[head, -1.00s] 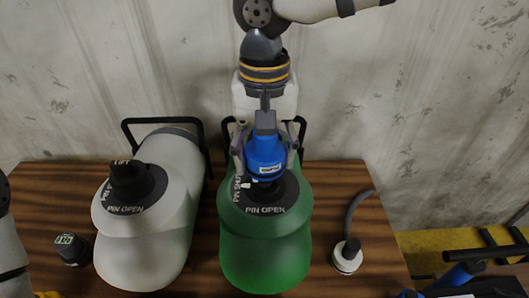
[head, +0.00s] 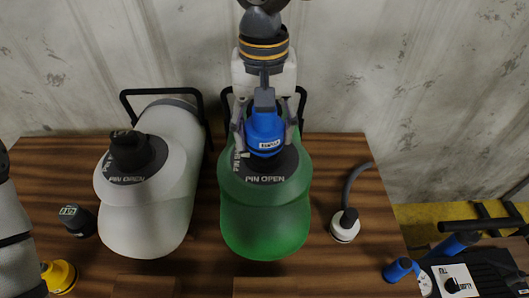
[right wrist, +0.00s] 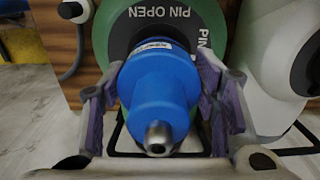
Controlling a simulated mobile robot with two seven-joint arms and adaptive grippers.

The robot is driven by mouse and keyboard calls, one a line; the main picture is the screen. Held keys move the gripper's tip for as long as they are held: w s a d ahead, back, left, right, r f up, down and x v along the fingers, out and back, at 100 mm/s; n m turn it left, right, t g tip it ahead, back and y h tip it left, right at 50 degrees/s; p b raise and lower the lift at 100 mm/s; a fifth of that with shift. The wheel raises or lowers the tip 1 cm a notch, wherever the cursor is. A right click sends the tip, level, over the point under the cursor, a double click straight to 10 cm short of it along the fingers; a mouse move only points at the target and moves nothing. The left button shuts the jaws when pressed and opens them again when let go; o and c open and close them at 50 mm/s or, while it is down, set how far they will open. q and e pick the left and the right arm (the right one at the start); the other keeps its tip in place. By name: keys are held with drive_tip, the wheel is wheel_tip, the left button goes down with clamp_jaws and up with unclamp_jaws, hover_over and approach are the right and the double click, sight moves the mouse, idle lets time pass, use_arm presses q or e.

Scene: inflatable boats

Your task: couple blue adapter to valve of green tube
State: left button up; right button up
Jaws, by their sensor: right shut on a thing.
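The blue adapter (head: 264,128) is held by my right gripper (head: 268,135), its fingers on both sides of it. It is over the dark round valve plate (head: 265,168) of the green tube (head: 265,225), which is marked PIN OPEN. In the right wrist view the adapter (right wrist: 160,85) points its metal nozzle at the camera, between the fingers of the right gripper (right wrist: 160,100). Its far end covers the valve centre, so I cannot tell whether it is seated. My left gripper is out of view; only part of the left arm shows.
A white tube (head: 150,220) with a black cap (head: 130,152) stands left of the green one. A small dark gauge (head: 77,220) and a yellow part (head: 58,276) lie further left. A white-and-black hose fitting (head: 345,226) lies right. Blue-handled items (head: 398,269) sit at lower right.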

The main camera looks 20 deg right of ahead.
sight(264, 145)
drive_tip(key=shift+f, duration=0.55)
drive_tip(key=shift+f, duration=0.1)
drive_tip(key=shift+f, duration=0.25)
drive_tip(key=shift+f, duration=0.85)
idle(0.5)
